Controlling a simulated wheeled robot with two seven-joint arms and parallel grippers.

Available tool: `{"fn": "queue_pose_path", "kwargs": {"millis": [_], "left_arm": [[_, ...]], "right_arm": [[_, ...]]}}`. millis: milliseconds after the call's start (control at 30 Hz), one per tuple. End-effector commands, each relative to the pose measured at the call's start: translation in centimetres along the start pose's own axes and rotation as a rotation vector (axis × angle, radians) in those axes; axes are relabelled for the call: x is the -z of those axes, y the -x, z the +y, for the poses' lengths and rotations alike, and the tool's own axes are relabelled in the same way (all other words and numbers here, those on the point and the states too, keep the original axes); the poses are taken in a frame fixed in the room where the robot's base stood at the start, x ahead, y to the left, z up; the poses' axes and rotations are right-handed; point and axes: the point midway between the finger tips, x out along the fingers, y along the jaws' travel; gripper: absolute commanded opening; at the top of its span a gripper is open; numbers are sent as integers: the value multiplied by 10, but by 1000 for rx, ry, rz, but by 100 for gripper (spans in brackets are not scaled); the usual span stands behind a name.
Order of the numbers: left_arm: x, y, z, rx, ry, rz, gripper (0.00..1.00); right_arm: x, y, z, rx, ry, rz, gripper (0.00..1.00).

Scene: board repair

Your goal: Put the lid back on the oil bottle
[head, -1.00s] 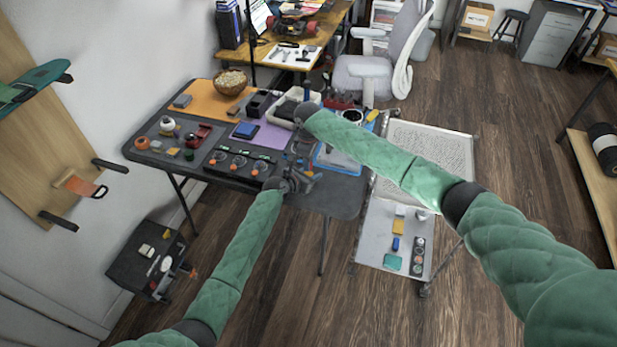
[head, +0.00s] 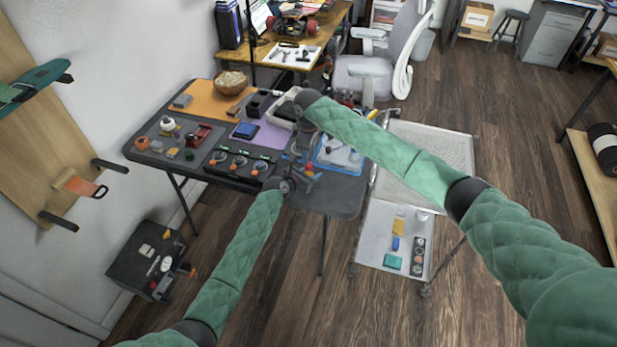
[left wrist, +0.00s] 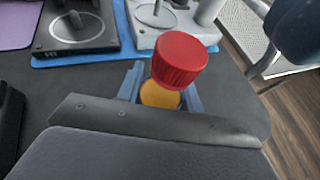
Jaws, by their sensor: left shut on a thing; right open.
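My left gripper (left wrist: 163,86) is shut on the oil bottle (left wrist: 160,95), whose yellow-orange body shows between the two fingers in the left wrist view. The red ribbed lid (left wrist: 180,60) sits at the bottle's top and looks slightly tilted; I cannot tell whether it is fully seated. In the head view my left gripper (head: 302,178) is over the table's front right part, where bottle and lid are too small to make out clearly. My right gripper (head: 298,148) is open just above and behind it, partly hidden by its own wrist.
The dark table (head: 335,200) holds a row of round orange-marked devices (head: 240,163), a blue box (head: 246,130), a wooden bowl (head: 230,82) and a blue mat with grey devices (head: 343,160). A wheeled cart (head: 375,245) stands at the right.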

Motion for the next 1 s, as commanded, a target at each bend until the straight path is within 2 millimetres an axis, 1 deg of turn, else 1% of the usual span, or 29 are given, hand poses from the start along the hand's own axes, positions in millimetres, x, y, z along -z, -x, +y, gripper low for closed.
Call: {"fn": "queue_pose_path", "kwargs": {"millis": [167, 233, 267, 533, 700, 800, 1000], "left_arm": [[0, 0, 0, 0, 0, 0, 0], [0, 0, 0, 0, 0, 0, 0], [0, 0, 0, 0, 0, 0, 0], [0, 0, 0, 0, 0, 0, 0], [0, 0, 0, 0, 0, 0, 0], [0, 0, 0, 0, 0, 0, 0], [0, 0, 0, 0, 0, 0, 0]], "right_arm": [[0, 0, 0, 0, 0, 0, 47], [0, 0, 0, 0, -1, 0, 37], [0, 0, 0, 1, -1, 0, 34], [9, 7, -12, 41, -42, 16, 34], [8, 15, -19, 82, -117, 25, 34], [9, 25, -13, 54, -198, 23, 34], [4, 34, -3, 14, -331, 8, 34]]}}
